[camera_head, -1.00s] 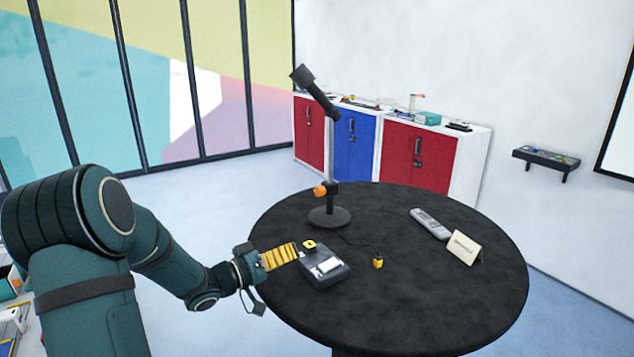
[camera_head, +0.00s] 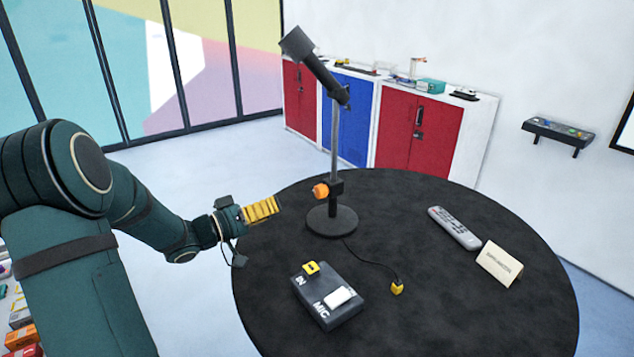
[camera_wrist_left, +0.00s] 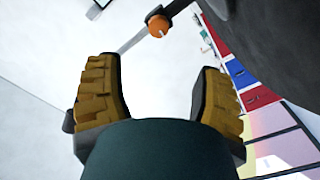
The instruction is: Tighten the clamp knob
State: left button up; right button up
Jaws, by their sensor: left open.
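The orange clamp knob (camera_head: 321,190) sits on the left side of the black clamp low on the pole of a microphone stand (camera_head: 334,150). The stand rises from a round black base on the dark table. My left gripper (camera_head: 274,206), with yellow ribbed fingers, is to the left of the knob, apart from it. In the left wrist view the gripper (camera_wrist_left: 160,75) is open and empty, its fingers wide apart. The knob (camera_wrist_left: 158,25) shows there beyond the fingertips, between the two fingers. My right gripper is not in view.
A black box marked MIC (camera_head: 329,300) lies on the round table (camera_head: 430,310) in front of the stand. A cable runs from the base to a yellow plug (camera_head: 397,287).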

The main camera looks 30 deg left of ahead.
aim_at(316, 191)
pick_arm(q)
jog(key=p+x, duration=0.1)
jog(key=x, duration=1.2)
jog(key=shift+w+d+r, duration=0.1)
jog(key=shift+w+d, duration=0.1)
jog(key=shift+w, duration=0.1)
grip_shut()
